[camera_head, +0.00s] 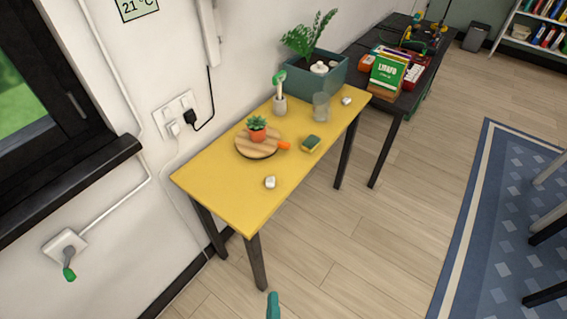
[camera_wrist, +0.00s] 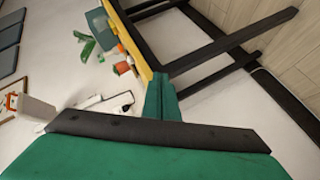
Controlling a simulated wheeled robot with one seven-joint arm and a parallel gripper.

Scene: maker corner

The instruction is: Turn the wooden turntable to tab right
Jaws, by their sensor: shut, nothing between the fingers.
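The round wooden turntable (camera_head: 246,149) lies on the yellow table in the head view. Its orange tab (camera_head: 284,145) sticks out to the right in the picture. A small succulent in an orange pot (camera_head: 257,135) stands on the turntable. My gripper shows as a teal tip (camera_head: 273,306) at the bottom of the head view, in front of the table and well apart from the turntable. In the wrist view my green fingers (camera_wrist: 162,100) are closed together and hold nothing. The turntable cannot be made out clearly in the wrist view.
The yellow table (camera_head: 215,190) also carries a sponge (camera_head: 311,144), a clear glass (camera_head: 321,106), a brush in a holder (camera_head: 280,104), two small pale objects and a teal planter (camera_head: 325,75). A dark table (camera_head: 392,100) stands beyond. The wood floor in front is clear.

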